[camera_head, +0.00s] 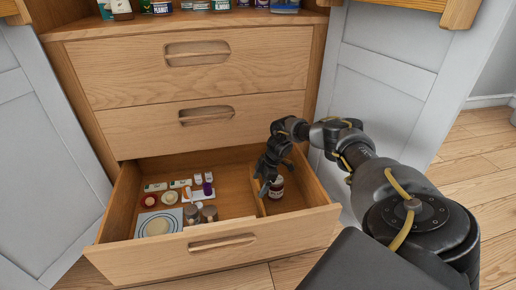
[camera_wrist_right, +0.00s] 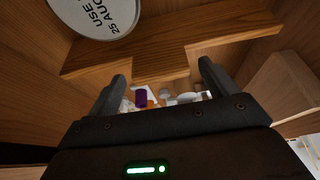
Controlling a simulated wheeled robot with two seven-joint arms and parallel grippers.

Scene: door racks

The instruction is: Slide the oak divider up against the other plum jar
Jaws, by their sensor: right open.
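The oak divider (camera_head: 257,190) stands upright in the open bottom drawer, running front to back right of the middle. A dark jar (camera_head: 277,189) with a pale label stands just right of the divider. A round pale lid with printed date text (camera_wrist_right: 97,12) shows at the upper left of the wrist view. My right gripper (camera_head: 266,176) is open above the drawer, near the divider and the jar, partly covering both. I cannot tell whether it touches the divider. My left gripper is out of view.
The drawer front (camera_head: 215,250) and side walls enclose the space.

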